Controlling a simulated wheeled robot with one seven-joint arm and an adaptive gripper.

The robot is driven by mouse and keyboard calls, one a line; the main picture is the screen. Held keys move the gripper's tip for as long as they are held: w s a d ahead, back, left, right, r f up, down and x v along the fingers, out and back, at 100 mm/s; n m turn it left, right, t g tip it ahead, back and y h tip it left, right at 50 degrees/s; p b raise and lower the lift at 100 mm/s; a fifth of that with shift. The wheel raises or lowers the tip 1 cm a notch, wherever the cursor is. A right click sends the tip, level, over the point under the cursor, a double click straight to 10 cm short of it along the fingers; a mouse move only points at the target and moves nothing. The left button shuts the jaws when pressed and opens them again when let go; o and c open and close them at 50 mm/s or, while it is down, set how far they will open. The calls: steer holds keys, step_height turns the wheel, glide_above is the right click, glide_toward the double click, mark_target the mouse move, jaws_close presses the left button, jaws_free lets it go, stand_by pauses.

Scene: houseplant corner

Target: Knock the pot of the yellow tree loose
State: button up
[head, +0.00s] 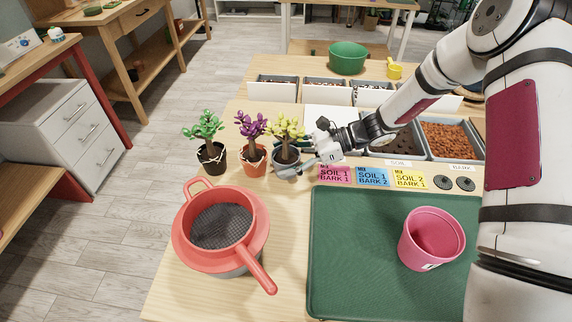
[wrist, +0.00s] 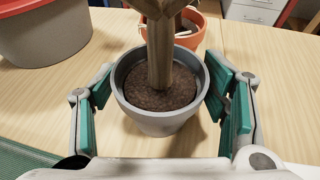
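The yellow tree (head: 284,129) stands upright in a grey pot (head: 287,159) on the wooden table. In the wrist view the grey pot (wrist: 160,122) sits between my fingers, with brown soil and a thick trunk (wrist: 161,50) in it. My gripper (head: 300,162) reaches in from the right at the pot. In the wrist view my gripper (wrist: 161,82) is open, with one green-padded finger on each side of the pot. The pads are close to its rim; I cannot tell whether either touches. The tree's crown is outside the wrist view.
A purple tree in an orange pot (head: 254,164) stands close on the left, then a green tree in a dark pot (head: 211,162). A red sieve (head: 258,222) on a grey bucket is in front. A green mat (head: 355,260) with a pink pot (head: 430,243) lies at right.

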stand_by(0.3)
steer(key=v, duration=1)
steer(key=shift+d+r, duration=0.1)
steer(key=shift+d, duration=0.1)
steer(key=shift+v, duration=0.75)
steer(key=shift+r, duration=0.1)
